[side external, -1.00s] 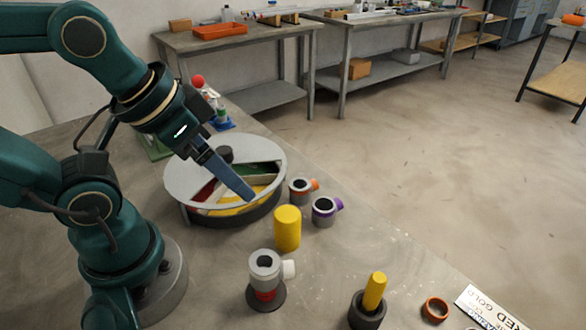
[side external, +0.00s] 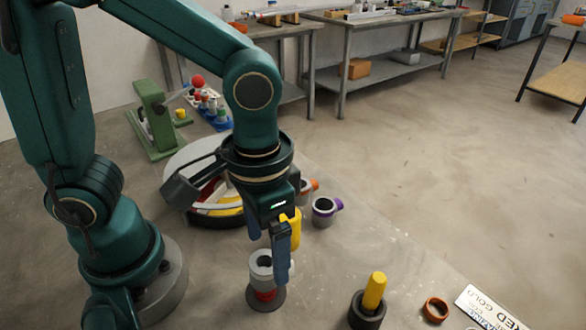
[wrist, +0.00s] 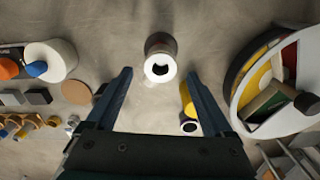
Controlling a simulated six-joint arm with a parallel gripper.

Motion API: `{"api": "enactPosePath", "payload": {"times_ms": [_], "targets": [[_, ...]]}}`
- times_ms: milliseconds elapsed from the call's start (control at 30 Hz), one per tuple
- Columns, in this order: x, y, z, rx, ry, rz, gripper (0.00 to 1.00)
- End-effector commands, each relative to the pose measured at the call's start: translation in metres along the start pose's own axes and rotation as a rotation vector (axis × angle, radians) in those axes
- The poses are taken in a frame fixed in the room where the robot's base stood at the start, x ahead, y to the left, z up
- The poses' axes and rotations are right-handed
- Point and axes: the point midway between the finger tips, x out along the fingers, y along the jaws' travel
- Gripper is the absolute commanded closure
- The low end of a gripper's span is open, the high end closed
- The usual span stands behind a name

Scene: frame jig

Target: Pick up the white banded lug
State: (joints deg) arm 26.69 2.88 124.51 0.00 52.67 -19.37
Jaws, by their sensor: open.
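The white banded lug (side external: 258,261) is a grey ring with a dark hole, on a red post with a dark round base. The fingers are apart, and contact with the lug cannot be told. In the wrist view, a light-faced ring with a dark hole (wrist: 160,68), apparently the lug, lies between the open fingertips (wrist: 159,76).
A yellow cylinder (side external: 297,228) stands close behind my gripper. The purple lug (side external: 324,211) and orange lug (side external: 306,187) stand farther back, beside the round tray (side external: 180,160). A yellow peg in a dark holder (side external: 367,310) is at front right.

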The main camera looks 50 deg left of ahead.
Motion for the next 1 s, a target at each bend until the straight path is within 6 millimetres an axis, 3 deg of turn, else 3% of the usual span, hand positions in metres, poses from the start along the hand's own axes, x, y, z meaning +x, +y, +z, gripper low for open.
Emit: {"api": "enactPosePath", "payload": {"times_ms": [333,700,767,933,1000], "targets": [[0.038,-0.001,0.001,-0.001,-0.003,-0.001,0.14],[0.044,-0.001,0.000,-0.001,0.001,0.000,0.14],[0.044,-0.001,0.000,-0.002,0.001,0.000,0.33],[0.044,-0.001,0.000,-0.002,0.001,0.000,0.98],[0.044,-0.001,0.000,-0.002,0.001,0.001,1.00]]}}
